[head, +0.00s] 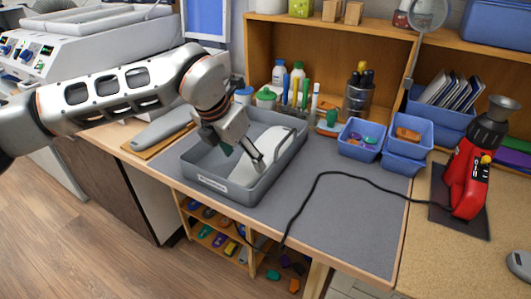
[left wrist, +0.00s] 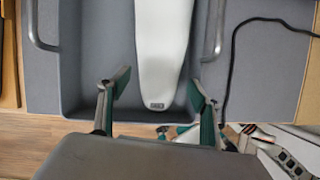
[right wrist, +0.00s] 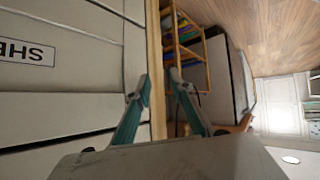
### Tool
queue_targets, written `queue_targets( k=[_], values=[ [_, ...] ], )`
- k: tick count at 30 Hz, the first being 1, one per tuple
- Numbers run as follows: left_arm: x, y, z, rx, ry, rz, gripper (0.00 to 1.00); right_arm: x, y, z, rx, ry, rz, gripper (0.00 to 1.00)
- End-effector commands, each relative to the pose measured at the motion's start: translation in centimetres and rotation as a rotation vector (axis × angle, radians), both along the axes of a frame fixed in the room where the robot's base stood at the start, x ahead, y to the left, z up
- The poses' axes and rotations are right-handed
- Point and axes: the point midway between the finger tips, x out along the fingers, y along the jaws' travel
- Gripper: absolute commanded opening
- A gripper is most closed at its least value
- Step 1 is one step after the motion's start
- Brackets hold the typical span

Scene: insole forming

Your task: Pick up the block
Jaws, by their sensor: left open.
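A white, smooth, elongated insole-shaped block (head: 247,168) lies in a grey tray (head: 222,188) on the bench. In the left wrist view the block (left wrist: 163,45) runs lengthwise, with a small dark label near its narrow end. The tray's floor shows around it (left wrist: 95,60). My left gripper (head: 245,155) reaches down into the tray over the block. In the left wrist view its open fingers (left wrist: 160,84) stand on either side of the narrow end, with gaps and nothing held. My right gripper (right wrist: 160,84) is open and empty, away from the tray, near drawer fronts and a bench edge.
A grey form (head: 163,128) lies on a wooden board left of the tray. Bottles and pens stand behind. Blue bins (head: 361,138) and a red tool (head: 466,180) are to the right. A black cable (head: 340,174) crosses the mat (head: 350,215), otherwise clear.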

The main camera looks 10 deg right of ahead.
Motion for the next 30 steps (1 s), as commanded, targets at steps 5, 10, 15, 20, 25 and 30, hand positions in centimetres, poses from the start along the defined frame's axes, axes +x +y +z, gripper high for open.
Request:
queue_targets(
  k=[5, 10, 15, 20, 25, 30],
  values=[
    [0.5, -0.4, -1.4, 0.000, 0.001, 0.002, 0.64, 0.0, 0.0, 0.0, 0.000, 0.000, 0.001, 0.22],
    [1.3, -1.1, -3.7, -0.001, 0.003, 0.001, 0.64, 0.4, 0.0, 0.3, 0.000, -0.007, 0.001, 0.22],
    [1.7, -1.4, -4.9, -0.001, 0.001, 0.000, 0.64, 0.4, 0.0, 0.2, 0.000, -0.008, 0.000, 0.22],
    [1.7, -1.4, -4.8, 0.000, 0.000, 0.000, 0.64, 0.5, 0.0, 0.3, 0.000, -0.008, 0.000, 0.22],
    [1.7, -1.4, -4.8, 0.000, 0.000, 0.000, 0.24, 0.5, 0.0, 0.3, 0.000, -0.010, 0.000, 0.22],
    [1.8, -1.4, -4.7, -0.002, -0.002, 0.000, 0.24, 0.5, 0.0, 0.3, 0.000, -0.010, 0.000, 0.22]
  ],
)
